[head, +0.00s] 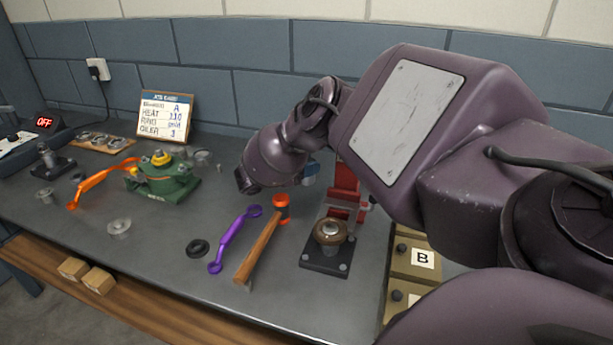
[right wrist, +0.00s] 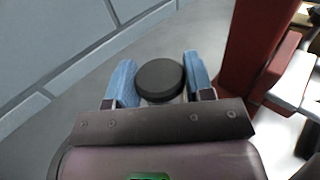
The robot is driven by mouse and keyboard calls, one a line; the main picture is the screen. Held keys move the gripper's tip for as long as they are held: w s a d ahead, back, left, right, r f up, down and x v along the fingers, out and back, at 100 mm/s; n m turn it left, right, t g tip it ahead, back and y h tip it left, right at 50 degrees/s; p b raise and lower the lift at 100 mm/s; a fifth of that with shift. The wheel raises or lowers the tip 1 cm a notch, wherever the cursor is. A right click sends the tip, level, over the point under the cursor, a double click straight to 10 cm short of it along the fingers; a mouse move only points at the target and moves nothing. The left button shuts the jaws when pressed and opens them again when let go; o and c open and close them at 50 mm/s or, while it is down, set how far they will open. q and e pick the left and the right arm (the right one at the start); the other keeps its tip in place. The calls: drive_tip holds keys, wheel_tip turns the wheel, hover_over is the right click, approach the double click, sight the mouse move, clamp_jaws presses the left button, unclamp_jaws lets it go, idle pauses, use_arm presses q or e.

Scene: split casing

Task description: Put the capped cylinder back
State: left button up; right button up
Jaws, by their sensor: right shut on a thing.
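The capped cylinder (right wrist: 160,76) shows in the right wrist view as a round black cap on a paler body, most of which is hidden under the cap. My right gripper (right wrist: 158,86) has its blue fingers on either side of it and is shut on it, above or at the grey bench top. In the head view my right arm hides most of the right gripper; only a bit of blue finger (head: 312,170) shows, beside the red press. The cylinder is hidden there. My left gripper is not in view.
A red press (head: 345,190) stands close right of the gripper. In front are a black block with a brown ring (head: 330,232), a wooden-handled mallet (head: 258,247) and a purple wrench (head: 235,240). A green casing (head: 163,183) and card (head: 165,116) stand left. Box B (head: 418,262) is right.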

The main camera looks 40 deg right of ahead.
wheel_tip(320, 180, down, 4)
drive_tip(key=shift+r+b, duration=0.1)
drive_tip(key=shift+b, duration=0.35)
drive_tip(key=shift+r, duration=0.1)
drive_tip(key=o, duration=1.1)
drive_tip(key=v, duration=0.7)
drive_tip(key=shift+a, duration=0.25)
